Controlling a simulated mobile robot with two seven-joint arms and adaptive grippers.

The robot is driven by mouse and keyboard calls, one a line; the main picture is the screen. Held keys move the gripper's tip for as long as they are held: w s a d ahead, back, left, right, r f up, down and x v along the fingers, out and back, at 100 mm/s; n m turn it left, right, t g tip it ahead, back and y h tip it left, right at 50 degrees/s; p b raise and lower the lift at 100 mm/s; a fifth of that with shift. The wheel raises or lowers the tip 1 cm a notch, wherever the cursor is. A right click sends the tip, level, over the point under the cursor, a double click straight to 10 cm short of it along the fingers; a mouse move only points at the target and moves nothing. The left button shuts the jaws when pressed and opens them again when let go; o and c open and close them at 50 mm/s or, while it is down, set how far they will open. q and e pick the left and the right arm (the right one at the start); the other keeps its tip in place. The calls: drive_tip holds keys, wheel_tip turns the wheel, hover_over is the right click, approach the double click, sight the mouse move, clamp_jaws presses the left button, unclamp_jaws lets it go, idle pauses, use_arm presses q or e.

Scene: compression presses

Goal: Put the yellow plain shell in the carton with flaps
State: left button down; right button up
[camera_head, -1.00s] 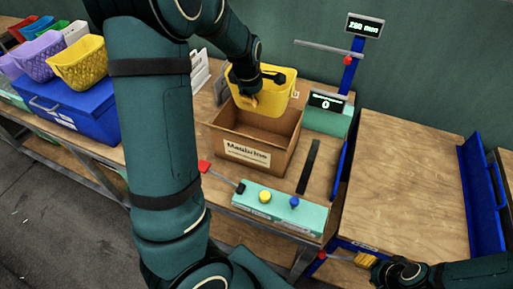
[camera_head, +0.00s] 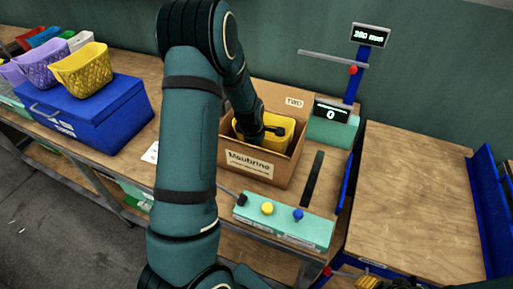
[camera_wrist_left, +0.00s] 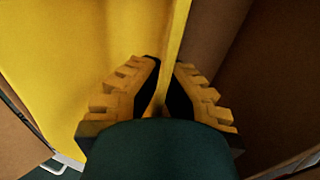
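The yellow plain shell (camera_head: 270,136) is inside the open brown carton with flaps (camera_head: 290,172), low between its walls, its rim near the carton's top edge. My left gripper (camera_head: 262,132) reaches down into the carton at the shell. In the left wrist view, the fingers of my left gripper (camera_wrist_left: 168,72) are on both sides of the shell's thin wall (camera_wrist_left: 176,40) and look closed on it. Whether the shell touches the carton floor is hidden. My right gripper (camera_head: 369,283) shows only partly at the bottom edge; its opening cannot be made out.
A green control box (camera_head: 285,222) with yellow and blue buttons stands in front of the carton. A press post with displays (camera_head: 370,36) stands behind right. At left, a blue box (camera_head: 95,112) bears purple and yellow woven baskets (camera_head: 82,70). The right tabletop (camera_head: 415,205) is clear.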

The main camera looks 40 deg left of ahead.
use_arm(q)
drive_tip(key=shift+f, duration=0.85)
drive_tip(key=shift+f, duration=0.2)
drive_tip(key=c, duration=1.1)
unclamp_jaws()
drive_tip(key=shift+c, duration=0.2)
drive_tip(key=shift+r, duration=0.25)
drive_tip(key=p+v, duration=0.2)
drive_tip(key=v, duration=1)
drive_tip(key=shift+p, duration=0.4)
